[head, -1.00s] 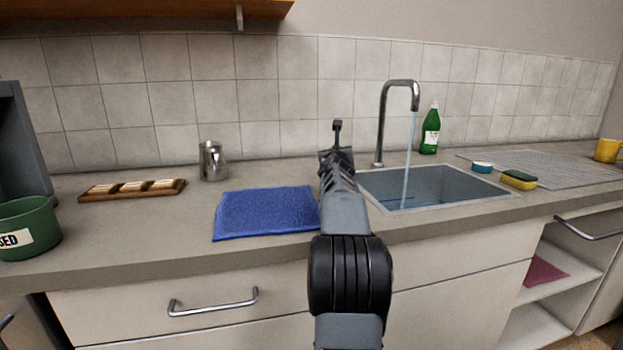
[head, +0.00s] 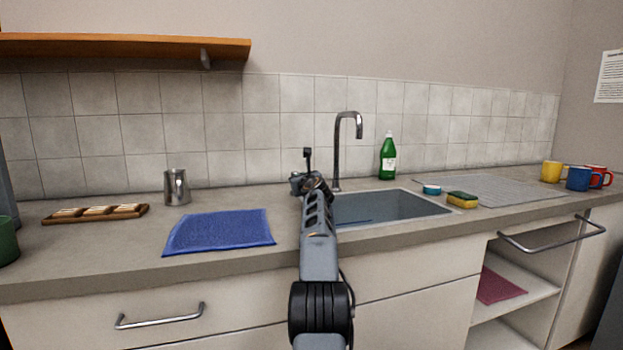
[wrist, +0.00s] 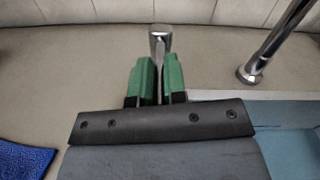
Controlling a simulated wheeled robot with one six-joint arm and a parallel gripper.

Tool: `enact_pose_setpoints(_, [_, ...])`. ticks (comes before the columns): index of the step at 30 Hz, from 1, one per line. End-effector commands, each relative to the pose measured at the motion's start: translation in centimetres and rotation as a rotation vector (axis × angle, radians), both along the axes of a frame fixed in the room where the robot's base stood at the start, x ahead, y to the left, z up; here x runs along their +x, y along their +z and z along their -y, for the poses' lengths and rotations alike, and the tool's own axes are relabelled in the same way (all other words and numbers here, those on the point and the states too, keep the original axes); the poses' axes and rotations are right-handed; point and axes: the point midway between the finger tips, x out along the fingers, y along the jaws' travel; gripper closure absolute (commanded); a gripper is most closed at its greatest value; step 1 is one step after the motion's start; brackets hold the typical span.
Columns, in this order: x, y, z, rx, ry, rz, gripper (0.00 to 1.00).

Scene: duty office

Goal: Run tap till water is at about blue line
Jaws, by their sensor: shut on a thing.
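The chrome tap (head: 342,150) stands behind the grey sink (head: 415,208), and no stream falls from its spout. Its lower part also shows in the wrist view (wrist: 275,45). A thin blue line (head: 355,221) shows low inside the sink; the near rim and my arm hide much of the basin, so I cannot tell the water level. My gripper (head: 309,180) is at the sink's left back corner. In the wrist view its green fingertips (wrist: 160,80) are closed on a short chrome lever (wrist: 160,42), left of the tap.
A blue cloth (head: 220,232), a metal jug (head: 177,187) and a wooden tray (head: 95,214) lie left of my arm. A green bottle (head: 388,158), a sponge (head: 462,200) and a drying mat (head: 490,188) are on the right, with mugs (head: 578,178) beyond.

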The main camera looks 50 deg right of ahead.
Motion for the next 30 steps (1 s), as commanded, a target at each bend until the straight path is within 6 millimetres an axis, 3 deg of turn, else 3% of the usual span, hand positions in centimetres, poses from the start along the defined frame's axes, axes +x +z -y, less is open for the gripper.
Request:
enact_pose_setpoints(13, [0.37, -0.79, 0.07, 0.01, 0.015, -0.011, 1.0])
enact_pose_setpoints(14, [0.36, -0.8, 0.08, 0.009, 0.014, -0.01, 0.84])
enact_pose_setpoints(21, [0.45, -0.49, -0.11, 0.006, 0.015, -0.006, 0.62])
enact_pose_setpoints(30, [0.31, -0.32, -0.43, 0.004, 0.015, -0.002, 0.62])
